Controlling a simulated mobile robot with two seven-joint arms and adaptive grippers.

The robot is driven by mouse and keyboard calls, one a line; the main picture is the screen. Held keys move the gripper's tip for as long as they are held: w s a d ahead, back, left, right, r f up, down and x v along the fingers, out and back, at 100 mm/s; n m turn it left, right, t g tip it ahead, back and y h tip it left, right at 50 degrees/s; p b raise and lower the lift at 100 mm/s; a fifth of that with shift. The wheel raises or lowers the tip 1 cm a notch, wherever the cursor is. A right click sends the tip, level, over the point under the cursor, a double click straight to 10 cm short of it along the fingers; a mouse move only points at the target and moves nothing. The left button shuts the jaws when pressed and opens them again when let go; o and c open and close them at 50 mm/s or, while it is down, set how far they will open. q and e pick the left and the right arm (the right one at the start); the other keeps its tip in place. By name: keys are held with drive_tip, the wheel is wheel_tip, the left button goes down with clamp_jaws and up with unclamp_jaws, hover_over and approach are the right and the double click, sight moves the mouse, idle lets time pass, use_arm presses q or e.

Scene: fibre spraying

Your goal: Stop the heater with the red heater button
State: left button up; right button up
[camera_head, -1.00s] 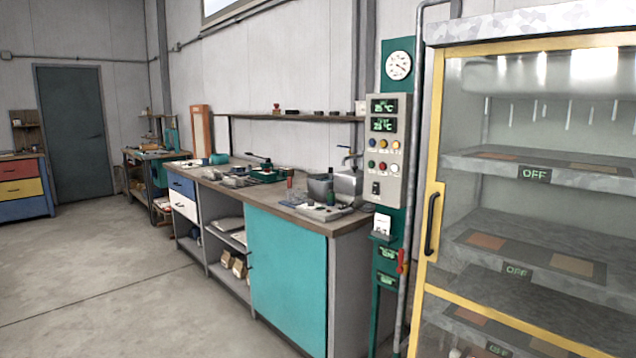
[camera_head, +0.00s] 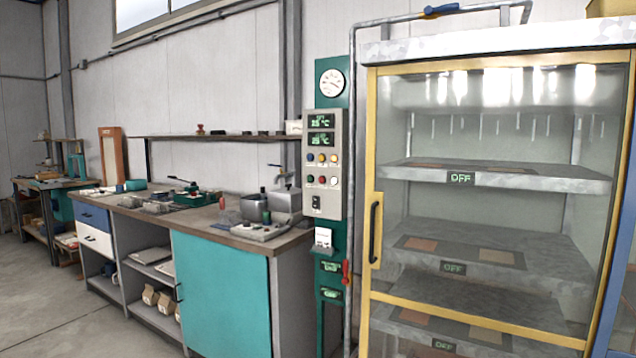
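A grey control panel (camera_head: 323,165) hangs on a green post (camera_head: 330,103) in the middle of the view. It carries two green-lit displays that appear to read about 25 °C. Below them are two rows of small round buttons. A red button (camera_head: 322,180) sits in the lower row, with a green button (camera_head: 311,179) to its left and a pale button (camera_head: 334,181) to its right. The labels are too small to read. Neither of my grippers is in view.
A glass cabinet (camera_head: 371,240) with a yellow frame and shelves marked OFF stands right of the panel, its door shut. A workbench (camera_head: 215,238) with tools stands to the left. A red-handled valve (camera_head: 346,272) is below the panel. Floor is clear at lower left.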

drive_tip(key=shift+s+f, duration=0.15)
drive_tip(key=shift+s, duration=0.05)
